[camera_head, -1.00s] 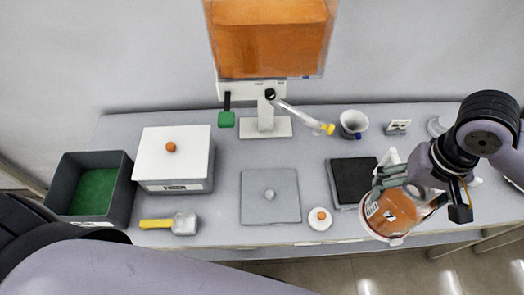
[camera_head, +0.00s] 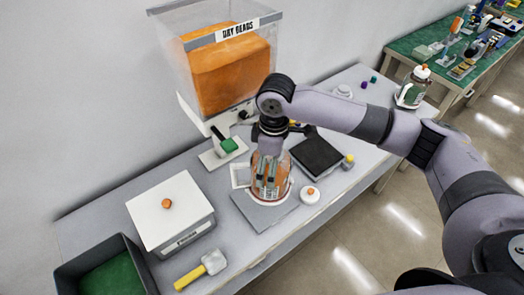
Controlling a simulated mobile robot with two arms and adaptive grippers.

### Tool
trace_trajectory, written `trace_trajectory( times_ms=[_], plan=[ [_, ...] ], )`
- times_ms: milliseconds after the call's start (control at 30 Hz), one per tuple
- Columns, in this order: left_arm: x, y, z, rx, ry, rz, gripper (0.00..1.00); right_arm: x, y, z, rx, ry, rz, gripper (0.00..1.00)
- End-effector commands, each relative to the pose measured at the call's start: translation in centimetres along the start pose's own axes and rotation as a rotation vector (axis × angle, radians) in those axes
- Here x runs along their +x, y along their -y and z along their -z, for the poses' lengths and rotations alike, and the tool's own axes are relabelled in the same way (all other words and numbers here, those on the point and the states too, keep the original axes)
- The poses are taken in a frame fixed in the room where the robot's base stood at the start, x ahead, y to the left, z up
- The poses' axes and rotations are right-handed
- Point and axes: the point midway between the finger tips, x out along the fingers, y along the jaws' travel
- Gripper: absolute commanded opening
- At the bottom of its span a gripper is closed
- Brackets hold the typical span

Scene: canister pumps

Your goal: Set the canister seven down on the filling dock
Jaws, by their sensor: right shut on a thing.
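The canister (camera_head: 284,184) is clear with orange contents. My right gripper (camera_head: 268,178) comes down on it from above and is shut on it. The canister looks upright, over the back right part of a grey square plate (camera_head: 257,214), which seems to be the filling dock. I cannot tell whether its base touches the plate. The fingers and wrist hide part of the canister, and its number cannot be read. My left gripper is out of view.
A hopper (camera_head: 192,45) of orange beads hangs behind, with a green paddle (camera_head: 229,146) below. A round white lid (camera_head: 309,195) lies close right of the canister.

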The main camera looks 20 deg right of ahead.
Motion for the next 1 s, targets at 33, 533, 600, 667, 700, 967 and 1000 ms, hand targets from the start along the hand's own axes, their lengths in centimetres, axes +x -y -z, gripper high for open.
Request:
trace_trajectory(
  times_ms=[33,533,600,667,700,967,1000],
  plan=[
    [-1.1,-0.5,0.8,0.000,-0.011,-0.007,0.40,-0.3,-0.4,0.7,-0.086,0.003,0.002,0.33],
    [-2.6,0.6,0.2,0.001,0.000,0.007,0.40,1.6,-2.5,2.3,-0.478,0.025,-0.009,0.33],
    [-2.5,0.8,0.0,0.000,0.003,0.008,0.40,1.6,-2.5,2.3,-0.477,0.025,-0.009,0.33],
    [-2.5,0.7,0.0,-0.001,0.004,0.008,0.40,1.6,-2.5,2.3,-0.477,0.025,-0.009,0.33],
    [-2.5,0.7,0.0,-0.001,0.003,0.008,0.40,1.6,-2.5,2.3,-0.477,0.025,-0.009,0.33],
    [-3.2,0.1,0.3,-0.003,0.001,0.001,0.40,1.4,-2.4,2.3,-0.476,0.025,-0.008,0.33],
    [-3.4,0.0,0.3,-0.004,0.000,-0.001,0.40,1.4,-2.4,2.2,-0.476,0.025,-0.007,0.33]
  ],
)
